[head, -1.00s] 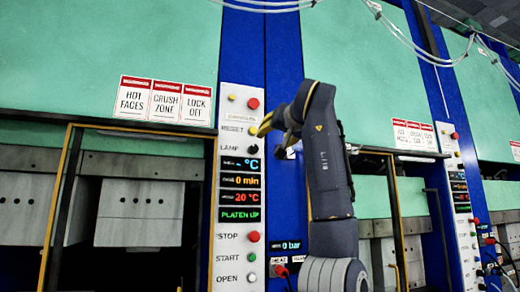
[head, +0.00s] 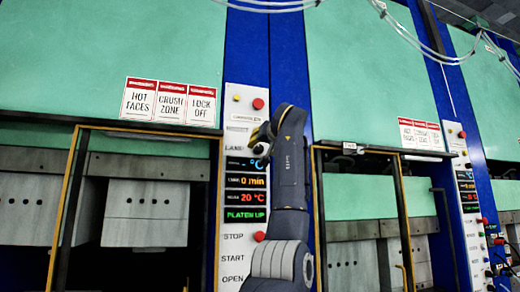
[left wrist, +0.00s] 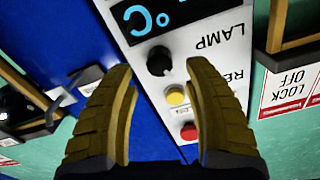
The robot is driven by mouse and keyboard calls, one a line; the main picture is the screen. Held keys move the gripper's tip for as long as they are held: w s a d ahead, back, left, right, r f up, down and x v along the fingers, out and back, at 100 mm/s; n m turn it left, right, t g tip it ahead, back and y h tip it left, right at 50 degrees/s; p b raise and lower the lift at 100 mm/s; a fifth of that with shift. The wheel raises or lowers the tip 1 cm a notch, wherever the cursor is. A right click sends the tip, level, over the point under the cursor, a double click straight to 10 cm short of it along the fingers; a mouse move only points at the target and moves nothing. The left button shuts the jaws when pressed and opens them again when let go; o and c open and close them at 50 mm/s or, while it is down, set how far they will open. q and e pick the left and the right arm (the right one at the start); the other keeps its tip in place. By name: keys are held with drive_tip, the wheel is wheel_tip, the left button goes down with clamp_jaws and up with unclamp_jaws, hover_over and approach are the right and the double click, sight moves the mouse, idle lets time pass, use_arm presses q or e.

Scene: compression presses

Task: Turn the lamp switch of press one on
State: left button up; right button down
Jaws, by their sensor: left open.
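The control panel of the nearer press (head: 233,210) is a white upright strip with displays and buttons. Its LAMP label shows in the head view, but the lamp switch is hidden behind my left gripper (head: 260,136). In the left wrist view the panel appears turned over, and the lamp switch (left wrist: 159,60) is a round black knob beside the LAMP label. My left gripper (left wrist: 161,72) is open and empty, with yellowish fingers. The knob appears between the two fingertips; I cannot tell whether they touch it. My right gripper is not in view.
A yellow button (left wrist: 175,95) and a red button (left wrist: 188,131) are close to the knob, between the fingers in the picture. Warning signs (head: 170,101) are on the green press front. A second press panel (head: 462,190) stands further right. Hoses (head: 270,6) hang above.

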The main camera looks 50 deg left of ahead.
sight(260, 148)
use_arm(q)
drive_tip(key=shift+x, duration=1.7)
drive_tip(key=shift+c, duration=0.4)
clamp_jaws()
